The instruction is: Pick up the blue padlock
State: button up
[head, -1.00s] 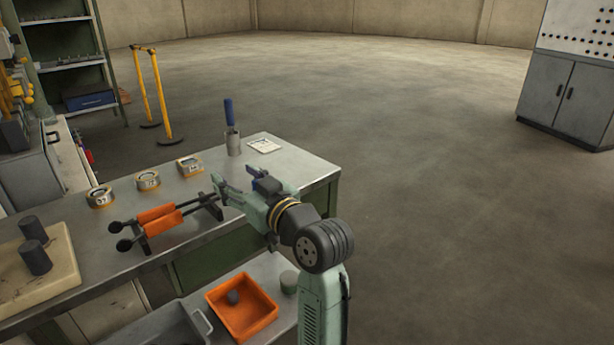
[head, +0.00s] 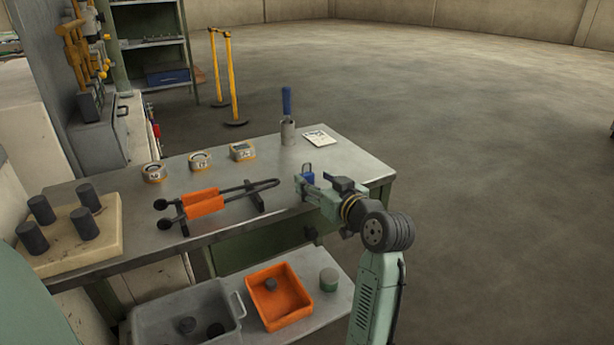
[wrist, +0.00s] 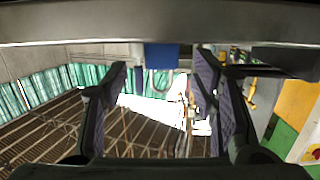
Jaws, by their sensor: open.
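The blue padlock (head: 308,173) shows as a small blue patch at my gripper's tips, near the right end of the metal bench (head: 345,165). In the wrist view the blue padlock body (wrist: 162,57) is at upper centre, with its pale U-shaped shackle below it in the picture. My gripper (head: 306,184) is open, reaching in from the right above the bench. In the wrist view its two dark fingers (wrist: 162,82) stand apart, left and right of the padlock, with gaps on both sides. In the head view the gripper hides part of the padlock.
An orange tray (head: 309,304) is on the lower shelf. Open floor lies right.

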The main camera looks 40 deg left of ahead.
aim_at(309, 177)
jog(key=shift+x, duration=1.5)
jog(key=shift+c, duration=0.3)
grip_shut()
